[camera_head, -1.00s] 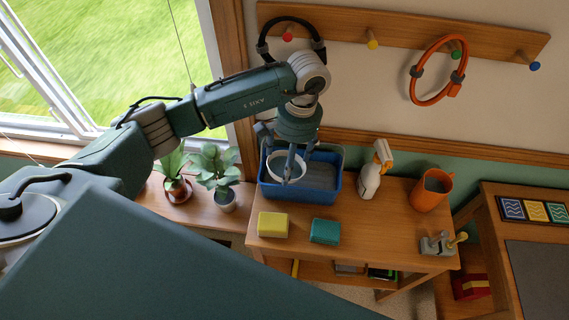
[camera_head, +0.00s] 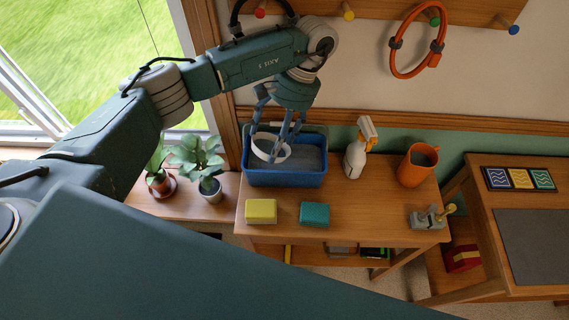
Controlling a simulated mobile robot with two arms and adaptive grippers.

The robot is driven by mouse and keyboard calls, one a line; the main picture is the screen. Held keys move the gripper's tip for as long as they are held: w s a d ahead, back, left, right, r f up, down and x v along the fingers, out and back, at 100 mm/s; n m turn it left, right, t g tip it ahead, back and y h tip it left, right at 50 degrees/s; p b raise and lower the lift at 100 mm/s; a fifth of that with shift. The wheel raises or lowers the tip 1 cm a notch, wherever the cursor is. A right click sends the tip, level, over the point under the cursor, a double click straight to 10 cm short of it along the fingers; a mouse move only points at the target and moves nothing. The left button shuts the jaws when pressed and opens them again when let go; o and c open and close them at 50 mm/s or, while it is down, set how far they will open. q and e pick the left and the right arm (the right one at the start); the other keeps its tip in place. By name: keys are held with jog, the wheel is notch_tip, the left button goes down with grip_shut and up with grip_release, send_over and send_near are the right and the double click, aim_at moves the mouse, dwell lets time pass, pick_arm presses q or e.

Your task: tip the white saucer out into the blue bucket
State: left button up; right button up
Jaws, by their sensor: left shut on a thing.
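The white saucer (camera_head: 261,154) is in my left gripper (camera_head: 279,150), whose fingers are shut on it. It is tilted, with its rim showing as a white ring. The gripper and saucer are over the left part of the blue bucket (camera_head: 286,179), which stands at the back left of the wooden table. Whether the saucer touches the bucket, and whether anything is on it, I cannot tell. The bucket's inside looks grey and is partly hidden by the gripper. My right gripper is not in view.
A spray bottle (camera_head: 355,152) and an orange mug (camera_head: 416,165) stand right of the bucket. A yellow sponge (camera_head: 261,211) and a teal sponge (camera_head: 314,214) lie in front. Potted plants (camera_head: 209,188) stand on the left.

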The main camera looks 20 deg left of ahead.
aim_at(270, 150)
pick_arm(q)
jog(key=shift+w+r+g+y, duration=0.1)
jog(key=shift+r+g+y, duration=0.1)
jog(key=shift+g+y, duration=0.1)
jog(key=shift+a+f+p, duration=0.1)
jog(key=shift+a+p, duration=0.1)
jog(key=shift+p, duration=0.35)
jog(key=shift+s+f+t+h, duration=0.2)
jog(key=shift+t+h, duration=0.2)
jog(key=shift+t, duration=0.2)
jog(key=shift+s+a+f+t+h, duration=0.15)
jog(key=shift+s+f+t+h, duration=0.15)
jog(key=shift+t, duration=0.2)
jog(key=shift+f+t, duration=0.15)
jog(key=shift+t, duration=0.25)
jog(key=f+t+h+b, duration=0.1)
jog(key=b, duration=0.2)
jog(key=f+t+h+b, duration=0.1)
jog(key=b, duration=0.2)
jog(key=shift+s+a+t, duration=0.15)
jog(key=shift+s+t, duration=0.15)
jog(key=shift+r+t+b, duration=0.1)
jog(key=shift+t+b, duration=0.2)
jog(key=shift+b, duration=0.05)
jog(key=shift+r, duration=0.1)
